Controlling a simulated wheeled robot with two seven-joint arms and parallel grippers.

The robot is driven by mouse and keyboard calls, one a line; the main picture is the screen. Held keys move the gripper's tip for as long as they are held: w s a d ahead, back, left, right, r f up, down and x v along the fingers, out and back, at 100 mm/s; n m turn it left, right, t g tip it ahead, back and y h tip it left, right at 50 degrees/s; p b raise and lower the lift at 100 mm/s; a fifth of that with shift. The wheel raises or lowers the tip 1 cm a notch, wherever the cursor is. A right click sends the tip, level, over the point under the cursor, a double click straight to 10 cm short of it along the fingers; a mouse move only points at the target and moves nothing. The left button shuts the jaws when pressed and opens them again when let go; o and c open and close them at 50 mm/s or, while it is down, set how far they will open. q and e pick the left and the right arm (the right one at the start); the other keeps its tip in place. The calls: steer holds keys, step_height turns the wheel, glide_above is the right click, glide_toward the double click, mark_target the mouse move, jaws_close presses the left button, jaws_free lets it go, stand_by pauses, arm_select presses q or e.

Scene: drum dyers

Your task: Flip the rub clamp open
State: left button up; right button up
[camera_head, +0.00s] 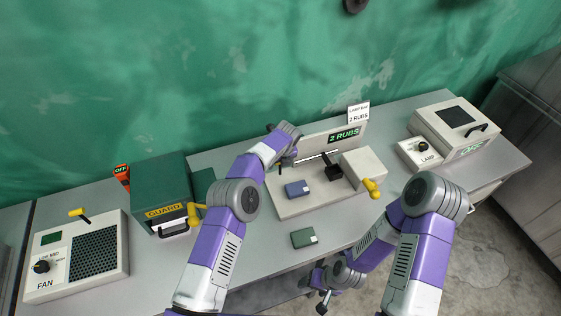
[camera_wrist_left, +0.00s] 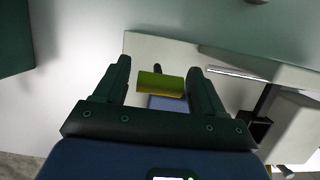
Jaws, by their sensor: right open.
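The rub station is a white base (camera_head: 300,207) with a "2 RUBS" sign (camera_head: 344,135) and a black block (camera_head: 334,174) at its right housing. A blue block (camera_head: 297,189) lies on the base; it also shows in the left wrist view (camera_wrist_left: 168,103). My left gripper (camera_head: 287,160) is above the base's back left. In the left wrist view its open fingers (camera_wrist_left: 158,85) have a yellow-green bar (camera_wrist_left: 160,83) between or beyond them, with a black post behind; this may be the clamp's handle. Contact cannot be told. My right gripper (camera_head: 322,300) is open and low at the table's front.
A green block (camera_head: 304,238) lies in front of the base. A yellow-knobbed crank (camera_head: 371,187) sticks out at its right. The lamp box (camera_head: 420,152) stands to the right, the green guard box (camera_head: 160,185) and fan unit (camera_head: 75,258) to the left.

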arm_select(q)
steer(key=o, duration=0.3)
steer(key=shift+b+v, duration=0.4)
steer(key=shift+v, duration=3.35)
